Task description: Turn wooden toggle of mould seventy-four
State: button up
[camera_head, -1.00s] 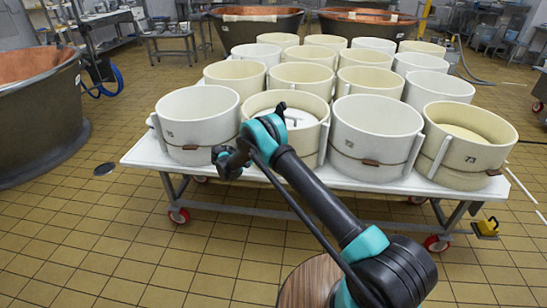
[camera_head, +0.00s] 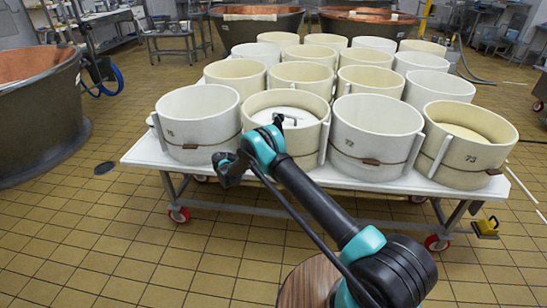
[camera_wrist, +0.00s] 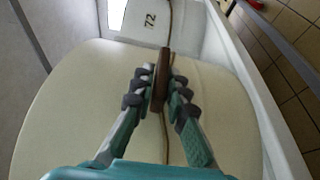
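Mould seventy-four is most likely the cream tub (camera_head: 312,137) in the front row between the tubs marked 75 and 72. Its own number is hidden in both views. A white lid with a dark handle shows inside it. In the wrist view a brown wooden toggle (camera_wrist: 161,72) sits on a thin cord along the tub's wall (camera_wrist: 80,110), its long side in line with the cord. My gripper (camera_wrist: 160,90) has one finger on each side of the toggle, close against it, and appears shut on it. In the head view my gripper (camera_head: 228,168) is in front of the tub; the toggle is hidden.
Tub 75 (camera_head: 198,115) stands to the left, tub 72 (camera_head: 372,130) to the right, tub 73 (camera_head: 468,150) at the right end. Tubs fill the white wheeled table (camera_head: 148,152). A copper vat (camera_head: 35,115) stands at the left.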

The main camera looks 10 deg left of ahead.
jog(key=o, duration=0.3)
notch_tip(320, 180, up, 10)
dwell(0.6)
